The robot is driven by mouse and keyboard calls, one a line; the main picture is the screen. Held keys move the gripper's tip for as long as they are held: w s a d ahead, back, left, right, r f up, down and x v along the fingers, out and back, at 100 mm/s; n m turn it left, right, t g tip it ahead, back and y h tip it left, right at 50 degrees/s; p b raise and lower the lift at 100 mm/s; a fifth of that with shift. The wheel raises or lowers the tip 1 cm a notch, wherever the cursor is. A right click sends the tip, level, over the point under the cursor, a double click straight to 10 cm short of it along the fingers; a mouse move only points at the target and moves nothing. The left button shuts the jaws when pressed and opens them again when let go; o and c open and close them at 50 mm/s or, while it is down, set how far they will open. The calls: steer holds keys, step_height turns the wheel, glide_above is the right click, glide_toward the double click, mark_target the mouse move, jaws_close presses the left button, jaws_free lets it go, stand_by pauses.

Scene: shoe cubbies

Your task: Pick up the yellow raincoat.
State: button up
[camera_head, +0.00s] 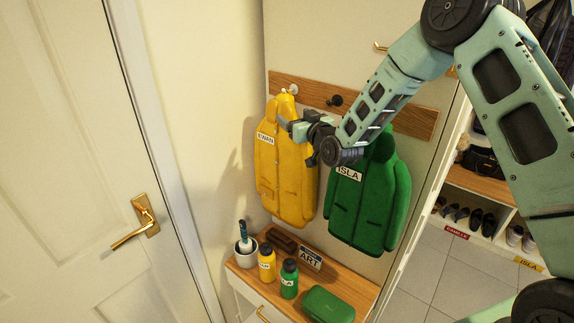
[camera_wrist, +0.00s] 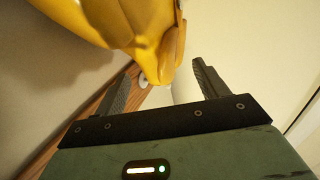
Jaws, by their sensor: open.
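The yellow raincoat (camera_head: 287,180) hangs on the left peg of a wooden rail, with a white tag reading EWAN on it. In the wrist view the yellow raincoat (camera_wrist: 135,30) fills the upper left, and its narrow end reaches between the two fingers. My gripper (camera_head: 287,125) is at the upper part of the raincoat in the head view. In the wrist view my gripper (camera_wrist: 160,82) is open, with one finger on each side of the yellow part. I cannot tell whether either finger touches it.
A green coat (camera_head: 368,200) tagged ISLA hangs close on the right. The wooden rail (camera_head: 415,120) has dark and white pegs. Below, a wooden shelf (camera_head: 245,276) holds a yellow bottle (camera_head: 267,265), a green bottle (camera_head: 289,281), a cup and a green case (camera_head: 328,305). A door (camera_head: 75,190) stands left.

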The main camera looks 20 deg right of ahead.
mark_target(291, 112)
steer(key=shift+p+x, duration=2)
steer(key=shift+x, duration=0.4)
steer(key=shift+w+f, duration=0.2)
steer(key=shift+w, duration=0.2)
steer(key=c, duration=1.4)
